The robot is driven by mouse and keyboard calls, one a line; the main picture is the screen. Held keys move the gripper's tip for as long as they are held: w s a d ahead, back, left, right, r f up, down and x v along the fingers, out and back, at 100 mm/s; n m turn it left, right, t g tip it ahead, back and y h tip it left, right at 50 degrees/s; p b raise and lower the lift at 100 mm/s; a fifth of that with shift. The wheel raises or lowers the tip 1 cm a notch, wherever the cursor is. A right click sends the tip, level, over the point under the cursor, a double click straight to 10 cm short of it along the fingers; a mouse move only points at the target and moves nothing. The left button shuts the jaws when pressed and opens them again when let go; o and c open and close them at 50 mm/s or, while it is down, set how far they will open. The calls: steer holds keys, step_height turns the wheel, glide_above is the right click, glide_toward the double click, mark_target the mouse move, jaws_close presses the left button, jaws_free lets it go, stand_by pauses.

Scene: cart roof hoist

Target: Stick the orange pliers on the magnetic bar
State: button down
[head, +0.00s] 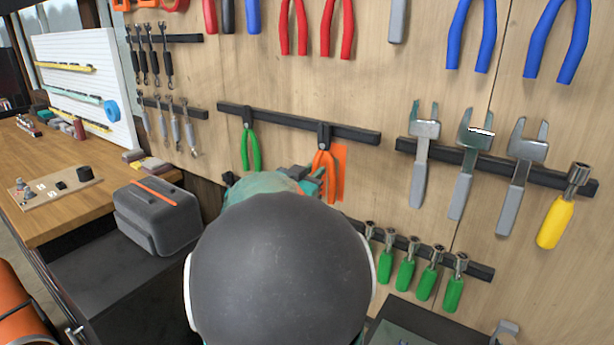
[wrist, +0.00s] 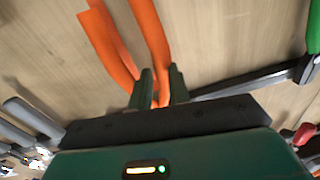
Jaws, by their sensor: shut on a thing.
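The orange pliers (head: 323,170) hang handles down at the right part of a black magnetic bar (head: 284,121), their dark head over the bar in the head view. In the wrist view the orange handles (wrist: 151,35) run up the picture from between my fingers. My gripper (head: 310,177) is shut on the pliers, as the wrist view (wrist: 158,90) also shows. The pliers' head is hidden in the wrist view behind my gripper body. Whether the head touches the bar is hard to tell.
Green pliers (head: 250,146) hang on the same bar to the left. Wrenches (head: 470,160) hang on a bar to the right, green-handled tools (head: 406,270) below. A grey case (head: 157,215) stands at the left.

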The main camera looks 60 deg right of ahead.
steer(key=shift+s+d, duration=0.1)
steer(key=shift+d, duration=0.65)
stand_by(0.9)
steer(key=c, duration=1.2)
jaws_free()
steer(key=shift+s, duration=0.1)
steer(key=shift+c, duration=0.2)
steer(key=w+a, duration=0.1)
steer(key=a, duration=1.2)
steer(key=shift+a, duration=0.4)
steer(key=shift+w, duration=0.1)
